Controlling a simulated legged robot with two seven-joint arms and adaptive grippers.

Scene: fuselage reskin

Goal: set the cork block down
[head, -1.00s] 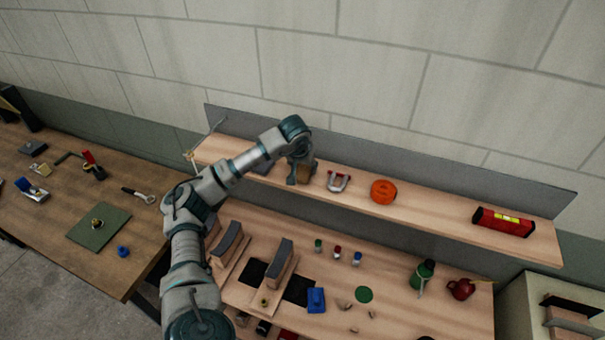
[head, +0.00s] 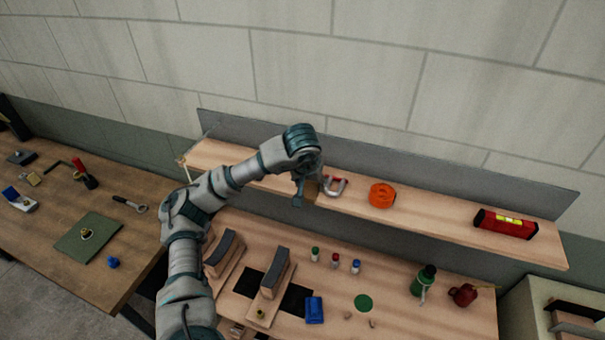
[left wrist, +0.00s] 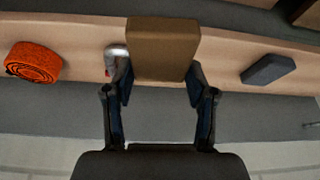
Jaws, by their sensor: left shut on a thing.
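The brown cork block (head: 313,189) is held by my left gripper (head: 304,190) at the upper wooden shelf (head: 440,218), near its front edge. In the left wrist view the block (left wrist: 163,48) sits between the two fingers of the gripper (left wrist: 160,82), which are shut on its sides. I cannot tell whether the block touches the shelf or hangs just above it. A red-and-grey shackle (head: 336,187) is close beside the block, partly hidden by a finger in the left wrist view. My right gripper is not in view.
On the shelf are an orange strap roll (head: 382,195), a red level (head: 505,224) and a dark grey block (left wrist: 268,69). The shelf between roll and level is clear. Below, a workbench (head: 400,322) holds bottles and sanding blocks. A second table (head: 120,275) stands left.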

